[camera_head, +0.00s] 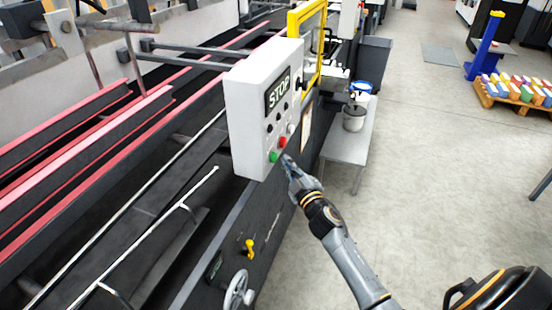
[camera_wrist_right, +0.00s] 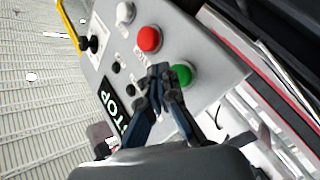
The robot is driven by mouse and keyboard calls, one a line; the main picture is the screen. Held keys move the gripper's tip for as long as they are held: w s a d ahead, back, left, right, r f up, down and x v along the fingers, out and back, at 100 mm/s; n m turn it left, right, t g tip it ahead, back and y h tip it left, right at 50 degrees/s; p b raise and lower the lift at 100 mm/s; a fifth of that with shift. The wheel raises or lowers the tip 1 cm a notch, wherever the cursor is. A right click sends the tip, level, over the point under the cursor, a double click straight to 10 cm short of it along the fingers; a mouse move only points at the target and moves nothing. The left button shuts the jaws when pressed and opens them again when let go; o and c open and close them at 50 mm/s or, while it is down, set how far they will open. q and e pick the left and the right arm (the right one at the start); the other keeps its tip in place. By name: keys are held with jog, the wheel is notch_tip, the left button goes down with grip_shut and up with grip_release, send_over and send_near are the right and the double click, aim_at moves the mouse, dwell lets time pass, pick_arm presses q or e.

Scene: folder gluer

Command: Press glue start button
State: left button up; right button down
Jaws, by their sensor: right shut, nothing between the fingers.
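A pale grey control box (camera_head: 247,125) stands on the machine's side and carries a STOP display (camera_head: 278,91). On its face are a green button (camera_head: 273,157), a red button (camera_head: 283,142) and several dark knobs. My right gripper (camera_head: 287,160) is shut and empty, its fingertips close to the green button. In the right wrist view the fingertips (camera_wrist_right: 168,70) show between the red button (camera_wrist_right: 148,39) and the green button (camera_wrist_right: 182,74), overlapping the green one's edge. I cannot tell whether they touch it. The left gripper is not in view.
The folder gluer with red-edged rails (camera_head: 90,130) fills the left. A handwheel (camera_head: 237,290) and a yellow lever (camera_head: 250,248) sit below the box. A small table (camera_head: 349,145) with buckets stands behind. The floor at right is largely open, with a loaded pallet (camera_head: 510,101) farther off.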

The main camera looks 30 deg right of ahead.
jog(key=shift+w+a, duration=0.3)
jog(key=shift+w, duration=0.05)
jog(key=shift+w+a, duration=0.3)
jog(key=shift+w, duration=0.05)
dwell(0.9)
dwell(0.3)
jog(key=shift+s+d, duration=0.6)
jog(key=shift+s, duration=0.1)
jog(key=s+d+p, duration=0.1)
jog(key=s+d, duration=0.2)
jog(key=shift+s+d, duration=0.1)
jog(key=shift+s, duration=0.3)
dwell(0.7)
